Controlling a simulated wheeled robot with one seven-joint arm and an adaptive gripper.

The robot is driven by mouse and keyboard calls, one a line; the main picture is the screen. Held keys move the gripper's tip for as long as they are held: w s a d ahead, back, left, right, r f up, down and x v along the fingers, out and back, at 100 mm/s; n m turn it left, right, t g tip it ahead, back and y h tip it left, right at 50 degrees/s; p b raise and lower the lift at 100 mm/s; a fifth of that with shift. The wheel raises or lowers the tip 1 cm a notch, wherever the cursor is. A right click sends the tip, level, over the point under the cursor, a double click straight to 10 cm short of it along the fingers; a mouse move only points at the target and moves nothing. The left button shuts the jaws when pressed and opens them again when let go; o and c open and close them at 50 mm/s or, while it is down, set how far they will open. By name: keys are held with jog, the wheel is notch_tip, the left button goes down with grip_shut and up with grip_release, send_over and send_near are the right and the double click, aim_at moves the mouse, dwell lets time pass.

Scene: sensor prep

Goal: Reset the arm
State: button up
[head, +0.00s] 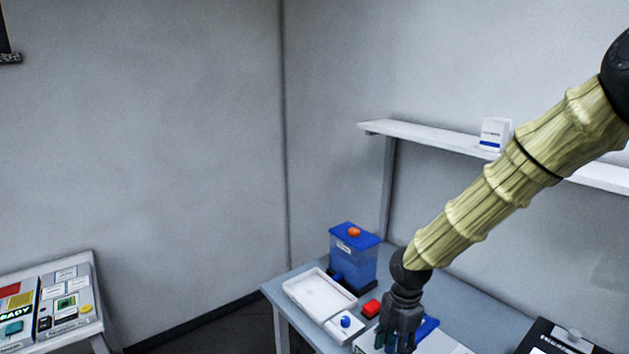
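My arm (505,190), in a pale ribbed cover, reaches from the upper right down to the table at the lower middle. My gripper (398,346) is dark and points down over the table's near part. Its fingertips are small and dark, and I cannot tell whether they are apart or closed, or whether they touch anything. A white item and a blue item (428,327) lie behind and beside the fingers, partly hidden by them.
A black box (560,340) is right. A wall shelf (430,135) holds a white box (495,133). Another table (85,268) stands far left.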

jog(key=s+a+f+m+y+b, duration=0.15)
jog(key=s+f+m, duration=0.3)
jog(key=f, duration=0.45)
jog(key=s+a+f+m+b, duration=0.1)
jog(key=s+f+m+b, duration=0.15)
jog(key=s+f, duration=0.5)
jog(key=s+d+f+m+h+b, duration=0.1)
jog(key=s+d+f+m+b, duration=0.1)
jog(key=s+f+m, duration=0.6)
jog(key=s+d+f+m+h+b, duration=0.1)
jog(key=s+d+f+m+b, duration=0.2)
jog(key=s+f+m, duration=0.6)
jog(key=s+d+f, duration=0.2)
jog(key=s+f, duration=0.2)
jog(key=s, duration=0.2)
jog(key=shift+f, duration=0.3)
